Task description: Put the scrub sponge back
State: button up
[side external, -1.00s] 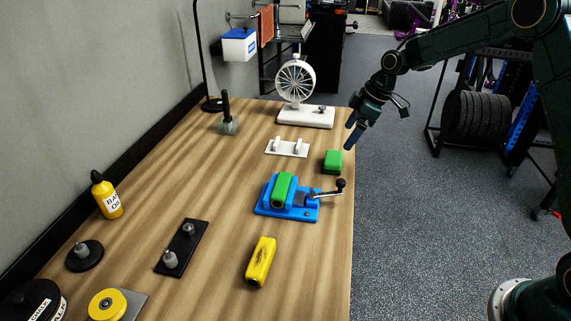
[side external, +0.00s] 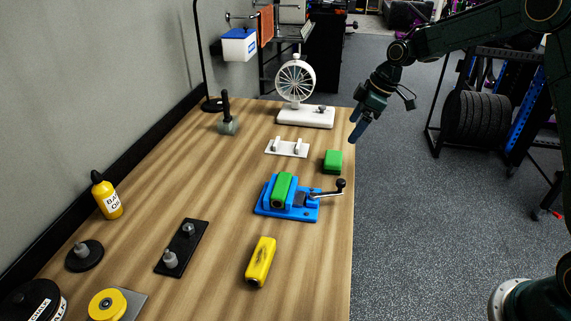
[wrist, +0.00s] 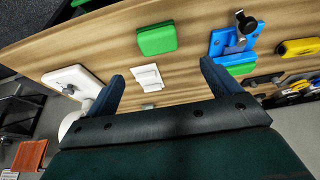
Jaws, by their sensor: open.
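The scrub sponge looks to be the green block (side external: 332,161) lying flat near the right edge of the wooden table; it also shows at the top of the wrist view (wrist: 157,38). A white holder (side external: 287,149) with two upright parts sits just left of and beyond it; it shows between my fingers in the wrist view (wrist: 147,77). My gripper (side external: 357,132) is open and empty, above and beyond the green block by the table's right edge. Its two blue fingers are spread apart in the wrist view and touch nothing.
A blue vise (side external: 304,212) with a green piece and a crank handle stands nearer the camera. A white fan-like wheel (side external: 297,84) stands behind. A yellow block (side external: 260,262) lies in front. The wood between the green block and the white holder is clear.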

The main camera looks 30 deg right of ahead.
jog(key=s+a+r+m+t+h, duration=0.1)
jog(key=s+a+r+m, duration=0.15)
jog(key=s+r, duration=0.55)
jog(key=s+a+r+m+h, duration=0.1)
jog(key=s+a+r+m, duration=0.15)
jog(key=s+r, duration=0.5)
jog(key=s+f+m, duration=0.1)
jog(key=s+m, duration=0.1)
jog(key=s, duration=0.8)
jog(key=s+a+f+m+t+h, duration=0.1)
jog(key=s, duration=0.9)
jog(key=shift+s+f+m, duration=0.25)
jog(key=shift+m, duration=0.15)
jog(key=shift+a, duration=0.1)
